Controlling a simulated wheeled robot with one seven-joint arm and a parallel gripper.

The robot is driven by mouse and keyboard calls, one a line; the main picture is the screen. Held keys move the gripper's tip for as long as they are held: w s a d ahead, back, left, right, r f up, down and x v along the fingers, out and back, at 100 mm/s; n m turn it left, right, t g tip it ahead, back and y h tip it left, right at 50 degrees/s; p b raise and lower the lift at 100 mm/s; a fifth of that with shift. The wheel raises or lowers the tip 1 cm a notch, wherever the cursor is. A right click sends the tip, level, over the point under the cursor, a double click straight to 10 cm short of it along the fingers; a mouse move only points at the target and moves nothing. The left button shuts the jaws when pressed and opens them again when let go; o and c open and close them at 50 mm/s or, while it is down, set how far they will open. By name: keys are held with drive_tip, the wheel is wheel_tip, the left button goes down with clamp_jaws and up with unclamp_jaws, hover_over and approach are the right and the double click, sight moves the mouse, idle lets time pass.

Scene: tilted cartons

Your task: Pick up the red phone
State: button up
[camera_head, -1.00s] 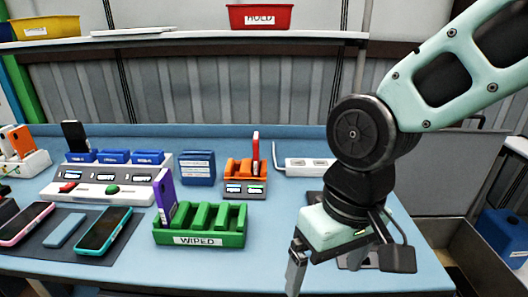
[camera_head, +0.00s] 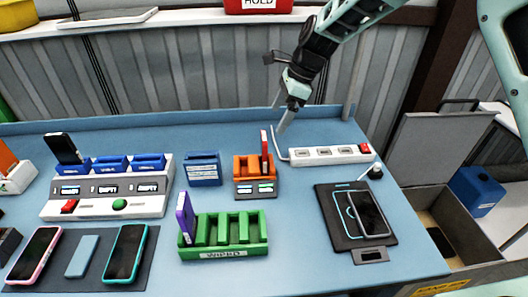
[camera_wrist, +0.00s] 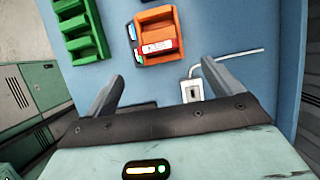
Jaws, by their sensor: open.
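The red phone (camera_head: 264,146) stands upright in the right slot of a small orange dock (camera_head: 245,165) at the back middle of the table. In the wrist view, the red phone (camera_wrist: 157,47) shows nearly end-on at the near edge of the orange dock (camera_wrist: 155,16). My gripper (camera_head: 283,122) is high behind and right of the dock, apart from the phone. In the wrist view my gripper's (camera_wrist: 162,84) two fingers are spread with nothing between them, and the phone lies beyond their tips.
A white power strip (camera_head: 330,154) with a cable lies right of the dock. A green rack (camera_head: 250,234) holding a purple phone (camera_head: 185,217) stands in front. A blue block (camera_head: 204,168) is left of the dock. A dark phone (camera_head: 369,215) lies on a black pad.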

sight(263, 143)
drive_tip(key=p+x, duration=0.1)
drive_tip(key=x, duration=0.2)
drive_tip(key=p+x, duration=0.2)
drive_tip(key=x, duration=0.2)
drive_tip(key=p+x, duration=0.1)
drive_tip(key=x, duration=0.3)
drive_tip(key=shift+s+a+r+p, duration=0.1)
drive_tip(key=shift+a+r+p, duration=0.05)
drive_tip(key=shift+a+p, duration=0.15)
drive_tip(key=shift+a+f, duration=0.1)
drive_tip(key=shift+f, duration=0.35)
drive_tip(key=c, duration=1)
